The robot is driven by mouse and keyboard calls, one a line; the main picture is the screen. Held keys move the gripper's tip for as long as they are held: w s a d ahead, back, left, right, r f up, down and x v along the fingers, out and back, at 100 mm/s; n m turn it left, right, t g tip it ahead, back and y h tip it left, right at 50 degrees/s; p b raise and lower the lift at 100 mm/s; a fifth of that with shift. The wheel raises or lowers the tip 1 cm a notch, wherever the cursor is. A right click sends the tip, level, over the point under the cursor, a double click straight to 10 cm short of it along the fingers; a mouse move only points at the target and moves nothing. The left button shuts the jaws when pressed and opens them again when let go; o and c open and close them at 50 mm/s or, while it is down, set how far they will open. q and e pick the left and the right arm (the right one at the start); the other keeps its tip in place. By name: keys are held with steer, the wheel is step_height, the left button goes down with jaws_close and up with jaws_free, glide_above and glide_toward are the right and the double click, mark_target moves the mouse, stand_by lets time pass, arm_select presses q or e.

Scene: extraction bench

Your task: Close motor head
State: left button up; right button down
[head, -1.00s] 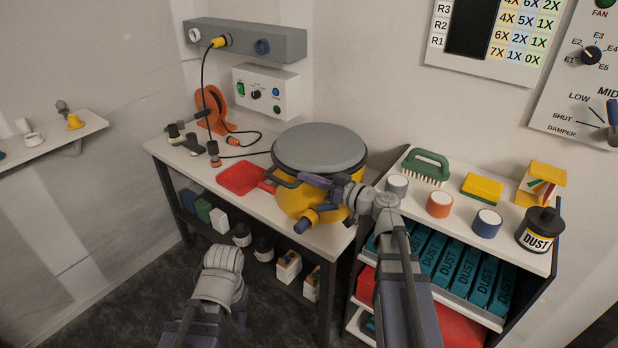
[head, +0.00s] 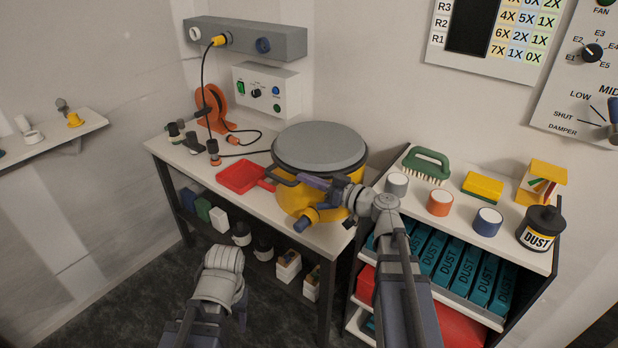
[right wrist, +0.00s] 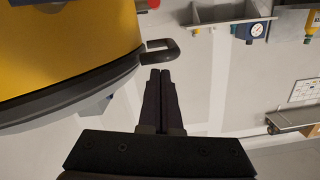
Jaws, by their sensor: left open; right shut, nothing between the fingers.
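The motor head, a round grey lid with a dark rim (head: 320,147), sits on top of the yellow drum (head: 352,180) on the bench. Whether it is fastened cannot be told. My right gripper (head: 306,179) is at the front of the drum, just below the rim, its fingers shut and empty. In the right wrist view its fingertips (right wrist: 160,74) point at a dark handle or latch (right wrist: 160,52) beside the yellow drum wall (right wrist: 65,35); contact is not clear. My left gripper (head: 241,306) is low in front of the bench, apart from the drum; its fingers are mostly hidden.
A red dustpan (head: 242,177) lies left of the drum. An orange cable reel (head: 213,104) stands behind it. A shelf unit (head: 410,153) to the right carries a green brush (head: 427,163), several round tins and a dust pot (head: 540,230).

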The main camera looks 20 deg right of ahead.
steer(key=s+d+r+p, duration=0.2)
steer(key=s+d+r, duration=0.2)
steer(key=s+d, duration=0.2)
steer(key=shift+s+d+p, duration=0.3)
steer(key=shift+s+d, duration=0.1)
steer(key=shift+s, duration=0.7)
steer(key=s+a+f+g+h, duration=0.2)
steer(key=s+a+f+g, duration=0.2)
steer(key=a+f+g, duration=0.35)
steer(key=s+a+f+g+h, duration=0.1)
steer(key=s+a+f+g, duration=0.3)
steer(key=a+f, duration=0.6)
steer(key=s+a+f+m+g+h, duration=0.1)
steer(key=s+a+f+g+h, duration=0.2)
steer(key=s+h, duration=0.5)
step_height(320, 180, up, 12)
steer(key=w+d+h+p, duration=0.1)
steer(key=p, duration=1.2)
steer(key=shift+d+r+t, duration=0.2)
steer(key=shift+d+t, duration=0.15)
steer(key=shift+d, duration=0.05)
